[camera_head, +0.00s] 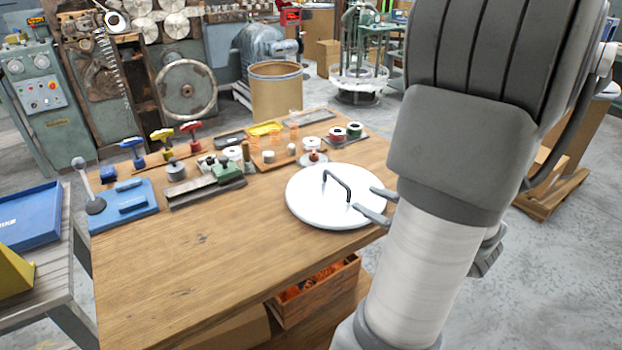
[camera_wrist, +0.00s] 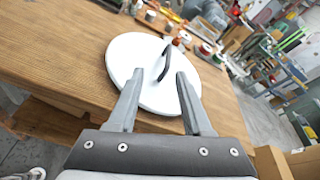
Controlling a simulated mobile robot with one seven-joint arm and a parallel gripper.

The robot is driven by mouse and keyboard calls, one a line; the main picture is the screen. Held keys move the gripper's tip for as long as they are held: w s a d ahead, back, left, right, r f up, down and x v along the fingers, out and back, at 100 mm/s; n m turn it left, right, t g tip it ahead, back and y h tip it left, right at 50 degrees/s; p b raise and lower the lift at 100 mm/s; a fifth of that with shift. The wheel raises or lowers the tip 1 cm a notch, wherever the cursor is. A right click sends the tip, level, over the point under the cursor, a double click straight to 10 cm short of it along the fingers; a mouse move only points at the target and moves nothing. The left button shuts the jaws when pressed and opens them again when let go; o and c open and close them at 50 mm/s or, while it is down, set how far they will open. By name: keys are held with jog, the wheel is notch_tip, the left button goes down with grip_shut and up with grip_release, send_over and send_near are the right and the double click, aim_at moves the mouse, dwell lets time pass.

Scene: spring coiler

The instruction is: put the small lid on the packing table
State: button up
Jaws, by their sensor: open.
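The small lid is a white round disc (camera_head: 312,207) with a dark bent handle (camera_head: 338,184). It lies flat on the right part of the wooden table (camera_head: 170,260). My gripper (camera_head: 371,203) is at the lid's right edge, with its fingers reaching over the rim toward the handle. In the wrist view the lid (camera_wrist: 130,62) lies beyond and under my two open fingers (camera_wrist: 159,78). The handle (camera_wrist: 165,68) shows just past the fingertips, near the gap between them. The fingers hold nothing.
Several small tools and parts stand along the table's back, among them a blue fixture (camera_head: 125,203) and red and green spools (camera_head: 346,132). A drum (camera_head: 277,95) stands behind. A crate (camera_head: 315,292) sits below the front edge. The table's left front is clear.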

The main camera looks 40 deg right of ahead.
jog(key=s+d+f+m, duration=0.1)
jog(key=d, duration=0.1)
jog(key=b, duration=0.2)
send_near(341, 181)
jog(key=shift+h, duration=0.4)
jog(key=x, duration=0.5)
jog(key=shift+w+a+f, duration=0.1)
jog(key=shift+w+f, duration=0.1)
jog(key=shift+f, duration=0.15)
jog(key=x, duration=0.6)
jog(key=shift+w+a, duration=0.15)
jog(key=shift+w, duration=0.1)
jog(key=shift+r, duration=0.1)
grip_shut()
